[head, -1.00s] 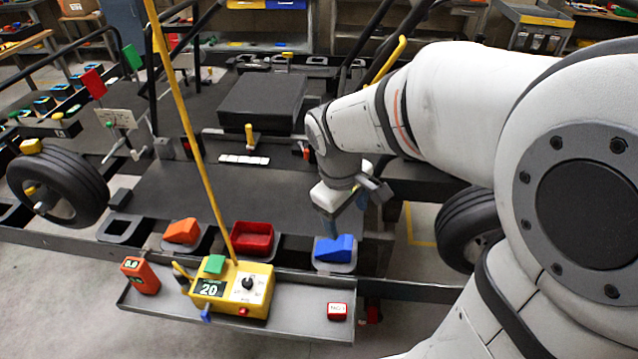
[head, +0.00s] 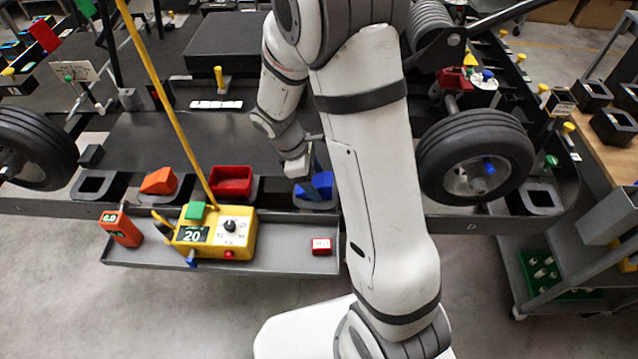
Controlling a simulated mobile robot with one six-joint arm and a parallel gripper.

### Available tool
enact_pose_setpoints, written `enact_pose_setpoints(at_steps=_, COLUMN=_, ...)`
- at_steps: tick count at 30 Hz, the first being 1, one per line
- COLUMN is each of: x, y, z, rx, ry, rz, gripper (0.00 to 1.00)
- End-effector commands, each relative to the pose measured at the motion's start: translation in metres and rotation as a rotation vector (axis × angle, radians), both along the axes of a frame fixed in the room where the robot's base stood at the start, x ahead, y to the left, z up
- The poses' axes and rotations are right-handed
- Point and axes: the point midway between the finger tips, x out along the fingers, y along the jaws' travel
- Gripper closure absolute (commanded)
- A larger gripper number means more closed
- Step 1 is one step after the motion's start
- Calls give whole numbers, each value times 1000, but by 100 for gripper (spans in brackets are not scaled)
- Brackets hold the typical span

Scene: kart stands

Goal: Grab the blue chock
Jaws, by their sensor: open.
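The blue chock (head: 322,187) is a wedge in a grey holder on the kart stand's front edge, right of a red bin (head: 231,181). My gripper (head: 308,174) is open and points down at the chock, its fingers right over or beside it. The arm link hides the chock's right side, and I cannot tell whether the fingers touch it.
An orange chock (head: 159,181) sits left of the red bin. A wheel (head: 476,157) stands at right.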

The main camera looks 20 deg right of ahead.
Motion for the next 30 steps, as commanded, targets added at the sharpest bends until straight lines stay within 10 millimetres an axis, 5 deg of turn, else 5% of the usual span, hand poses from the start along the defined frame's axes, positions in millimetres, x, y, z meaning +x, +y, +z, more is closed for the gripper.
enact_pose_setpoints(at_steps=12, x=-3, y=-8, z=-19, rx=-1, ry=-2, rz=-1, gripper=31)
enact_pose_setpoints(at_steps=30, x=-3, y=-8, z=-18, rx=1, ry=-1, rz=-3, gripper=80)
